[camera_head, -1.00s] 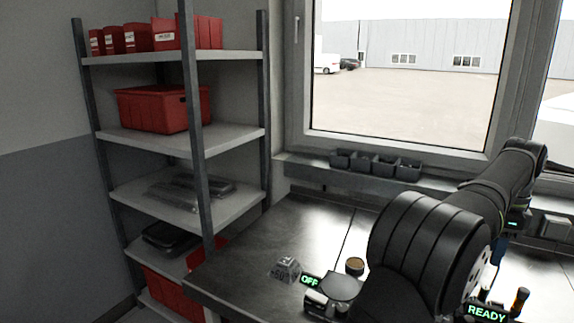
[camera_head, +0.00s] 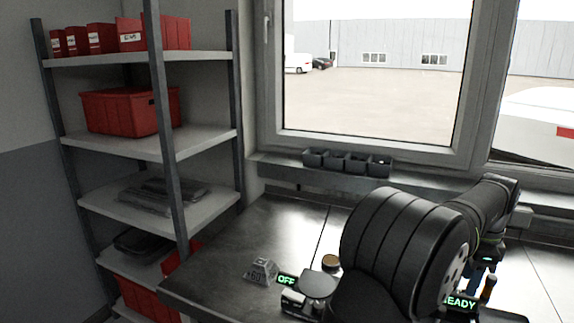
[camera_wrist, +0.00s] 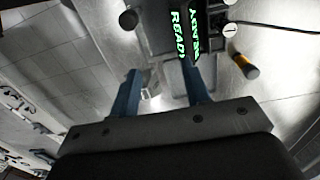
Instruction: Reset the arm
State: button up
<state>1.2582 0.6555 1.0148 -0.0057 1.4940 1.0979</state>
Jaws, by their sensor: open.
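My black arm reaches over the metal bench from the lower right in the head view. In the wrist view my gripper (camera_wrist: 160,75) shows two blue fingers, spread apart with nothing held between them. In the head view only a little blue of the gripper shows under the arm's far end, and its fingertips cannot be made out. A green READY display (camera_head: 460,303) stands on the bench close by; it also shows beyond the fingers in the wrist view (camera_wrist: 187,30).
An OFF display (camera_head: 287,280), a round-topped device (camera_head: 318,285), a brass-coloured disc (camera_head: 331,262) and a grey metal block (camera_head: 262,271) sit left of my arm. An orange-and-black handle (camera_wrist: 245,66) is near the fingers. Small black bins (camera_head: 347,162) line the sill. Shelving (camera_head: 150,145) stands left.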

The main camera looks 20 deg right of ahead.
notch_tip(320, 180, up, 7)
notch_tip(320, 180, down, 7)
notch_tip(320, 180, up, 7)
jog(key=w+a+n+g+h, duration=0.1)
jog(key=w+a+n+h, duration=0.1)
jog(key=w+n, duration=1.5)
jog(key=n, duration=0.7)
jog(key=shift+a+n+g, duration=0.3)
jog(key=shift+g, duration=0.1)
dwell(0.4)
